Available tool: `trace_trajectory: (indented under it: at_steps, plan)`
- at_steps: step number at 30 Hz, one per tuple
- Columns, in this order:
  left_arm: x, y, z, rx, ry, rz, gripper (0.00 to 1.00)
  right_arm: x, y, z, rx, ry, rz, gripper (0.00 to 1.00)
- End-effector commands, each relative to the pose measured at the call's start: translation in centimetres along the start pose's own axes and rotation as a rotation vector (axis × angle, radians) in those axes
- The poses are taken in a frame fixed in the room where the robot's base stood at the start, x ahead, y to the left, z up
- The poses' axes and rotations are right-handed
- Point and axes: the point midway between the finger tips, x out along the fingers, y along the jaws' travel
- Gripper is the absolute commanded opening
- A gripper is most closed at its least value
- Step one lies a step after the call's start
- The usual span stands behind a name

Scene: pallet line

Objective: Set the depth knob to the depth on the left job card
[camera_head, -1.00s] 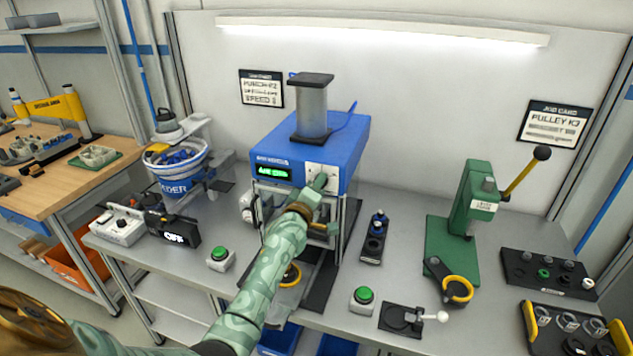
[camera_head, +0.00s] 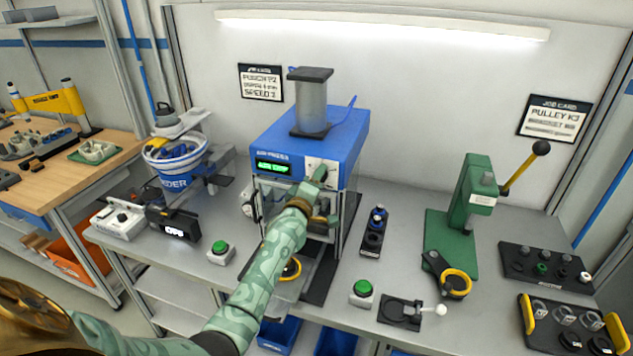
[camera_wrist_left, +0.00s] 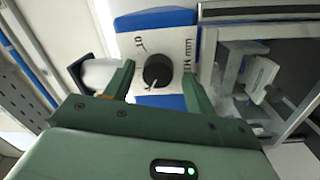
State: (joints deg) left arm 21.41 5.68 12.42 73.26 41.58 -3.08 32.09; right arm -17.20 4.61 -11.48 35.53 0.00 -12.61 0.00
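The depth knob (camera_wrist_left: 157,69) is a round black dial with a white pointer mark, on a white scale plate (camera_wrist_left: 143,47) of the blue press (camera_head: 345,143). In the left wrist view its pointer slants down toward the gripper; the set value is not readable. My left gripper (camera_wrist_left: 158,72) is open, its green fingers on either side of the knob with gaps to it. In the head view the left gripper (camera_head: 321,178) is at the press front and hides the knob. The left job card (camera_head: 261,82) shows "PUNCH P2", a blurred depth line and "SPEED 2". My right gripper is out of view.
The press has a lit green display (camera_head: 273,167). A green lever press (camera_head: 463,215) stands right, under a second job card (camera_head: 554,119). A blue feeder bucket (camera_head: 177,165) is left. Green buttons (camera_head: 221,249) and (camera_head: 362,290) stand on the bench front.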

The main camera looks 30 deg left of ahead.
Motion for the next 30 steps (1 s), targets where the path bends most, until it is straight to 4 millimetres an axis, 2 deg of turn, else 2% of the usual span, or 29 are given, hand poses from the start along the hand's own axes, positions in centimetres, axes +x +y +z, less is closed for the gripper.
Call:
trace_trajectory:
  at_steps: [6,10,14,18,24,30]
  plan:
    - [-0.1,0.1,0.0,0.000,0.000,0.001,0.55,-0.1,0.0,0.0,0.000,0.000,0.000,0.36]
    - [-1.5,0.1,0.1,-0.001,-0.001,0.000,0.55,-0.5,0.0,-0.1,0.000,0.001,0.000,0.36]
    - [-4.4,0.1,0.0,-0.002,0.000,0.000,0.55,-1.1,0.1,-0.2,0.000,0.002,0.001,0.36]
    - [-8.4,0.1,0.0,-0.001,0.000,-0.001,0.55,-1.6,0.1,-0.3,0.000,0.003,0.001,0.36]
    - [-13.3,-0.1,0.0,0.000,0.000,-0.002,0.55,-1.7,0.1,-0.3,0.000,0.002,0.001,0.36]
    - [-15.9,-0.1,0.0,0.000,0.000,0.000,0.55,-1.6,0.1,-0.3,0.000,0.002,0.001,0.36]
